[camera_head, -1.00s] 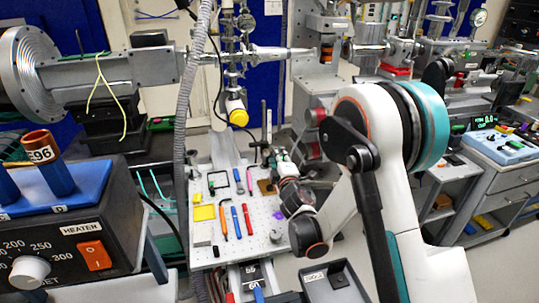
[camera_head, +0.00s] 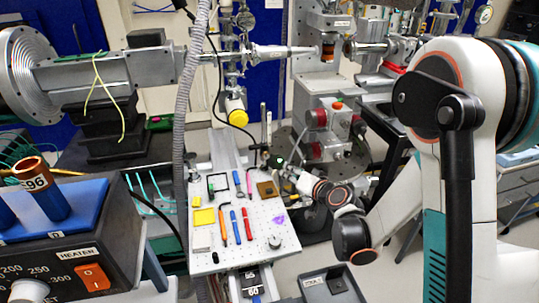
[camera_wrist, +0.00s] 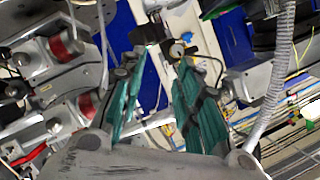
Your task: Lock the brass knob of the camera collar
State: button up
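My gripper (camera_wrist: 160,85) shows in the wrist view with its two teal fingers apart and nothing held between them. In the head view my gripper (camera_head: 282,165) is small, over the right back part of the perforated board. No gripper contact with the knob is visible. In the head view I cannot make out the brass knob.
The heater box (camera_head: 80,250) stands at the front left. A grey machine with red knobs (camera_head: 318,118) stands behind my arm.

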aim_at(267, 157)
jog(key=shift+m+y, duration=0.7)
jog(key=b+x, duration=0.1)
jog(key=x, duration=0.3)
jog(key=r+b+x, duration=0.1)
jog(key=x, duration=0.3)
jog(key=a+r+b+x, duration=0.1)
jog(key=x, duration=0.4)
grip_shut()
